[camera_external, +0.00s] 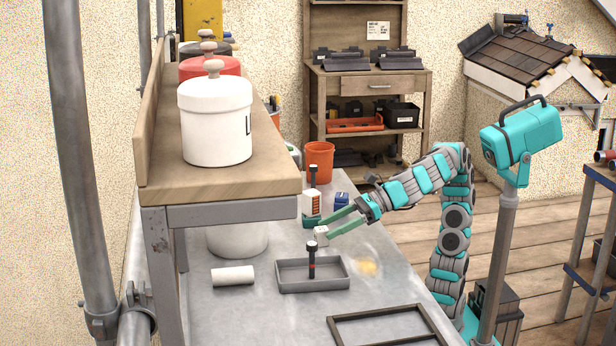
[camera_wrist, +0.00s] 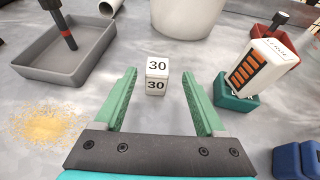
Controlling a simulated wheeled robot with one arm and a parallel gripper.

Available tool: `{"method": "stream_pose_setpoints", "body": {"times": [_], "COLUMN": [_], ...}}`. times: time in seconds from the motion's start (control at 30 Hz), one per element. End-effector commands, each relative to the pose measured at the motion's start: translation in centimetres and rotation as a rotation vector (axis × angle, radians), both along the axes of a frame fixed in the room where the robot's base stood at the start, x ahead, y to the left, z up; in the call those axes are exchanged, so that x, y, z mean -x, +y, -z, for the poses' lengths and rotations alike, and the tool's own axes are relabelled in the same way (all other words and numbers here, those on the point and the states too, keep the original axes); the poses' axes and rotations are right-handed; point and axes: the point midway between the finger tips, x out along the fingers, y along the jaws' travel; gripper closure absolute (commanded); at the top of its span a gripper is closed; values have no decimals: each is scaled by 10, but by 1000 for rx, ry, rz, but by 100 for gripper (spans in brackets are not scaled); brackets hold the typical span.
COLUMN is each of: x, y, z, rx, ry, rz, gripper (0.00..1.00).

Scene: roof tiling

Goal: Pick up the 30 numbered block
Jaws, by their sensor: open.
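The white block numbered 30 (camera_wrist: 156,78) stands on the grey table between the tips of my gripper in the wrist view. Its top and front faces both read 30. In the external view the white block (camera_external: 321,236) shows close to the green fingers. My gripper (camera_wrist: 163,85) is open, with one green finger on each side of the block and a visible gap to both. In the external view my gripper (camera_external: 333,224) reaches in from the right, low over the table.
A grey tray (camera_wrist: 85,72) with a dark upright tool lies left of the block. A white and orange box in a green base (camera_wrist: 236,103) stands close on the right, with a blue block (camera_wrist: 297,160) nearer. A large white container (camera_wrist: 172,15) is behind. Yellowish powder (camera_wrist: 45,127) lies at left.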

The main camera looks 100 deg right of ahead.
Motion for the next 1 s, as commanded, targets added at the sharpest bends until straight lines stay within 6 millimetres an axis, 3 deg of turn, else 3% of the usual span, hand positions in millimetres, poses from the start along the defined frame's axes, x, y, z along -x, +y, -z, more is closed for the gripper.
{"method": "stream_pose_setpoints", "body": {"times": [0.5, 0.87, 1.0], "x": [-53, -60, -60], "y": [7, 8, 8], "z": [22, 23, 23], "rx": [2, 1, 1], "ry": [3, 1, 1], "rz": [1, 0, 0], "gripper": [28, 28, 43]}}
